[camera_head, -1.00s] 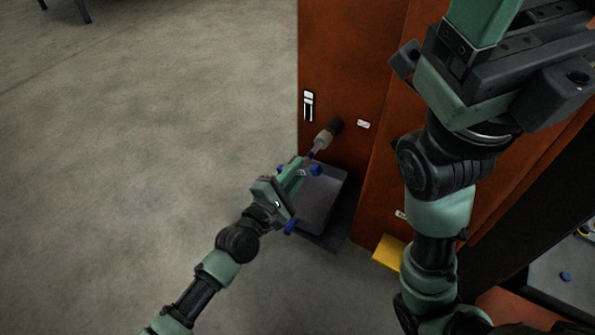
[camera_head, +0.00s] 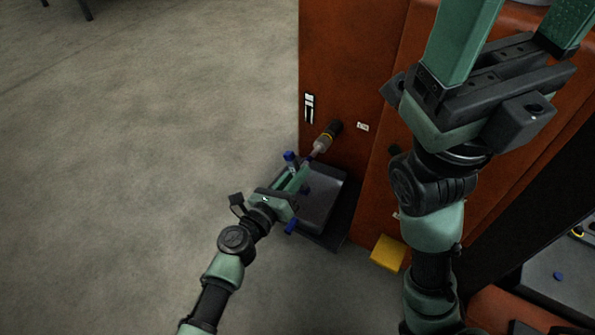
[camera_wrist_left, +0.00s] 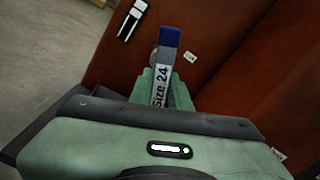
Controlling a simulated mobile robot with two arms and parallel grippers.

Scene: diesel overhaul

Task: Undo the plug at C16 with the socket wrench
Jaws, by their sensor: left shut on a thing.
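My left gripper (camera_head: 298,180) is shut on the socket wrench (camera_head: 322,144), low in front of the orange-brown housing. The wrench's socket end points at a dark round fitting (camera_head: 334,128) on the housing face and appears to meet it; the plug itself cannot be told apart from the socket. In the left wrist view the wrench handle (camera_wrist_left: 160,88) reads "Size 24" and has a blue end. My right gripper (camera_head: 520,25) is open and empty, high at the right, its fingertips out of frame.
The orange-brown housing (camera_head: 350,60) fills the middle and right. A grey box-like step (camera_head: 318,205) stands at its foot, under the left gripper. A yellow block (camera_head: 388,252) is to its right.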

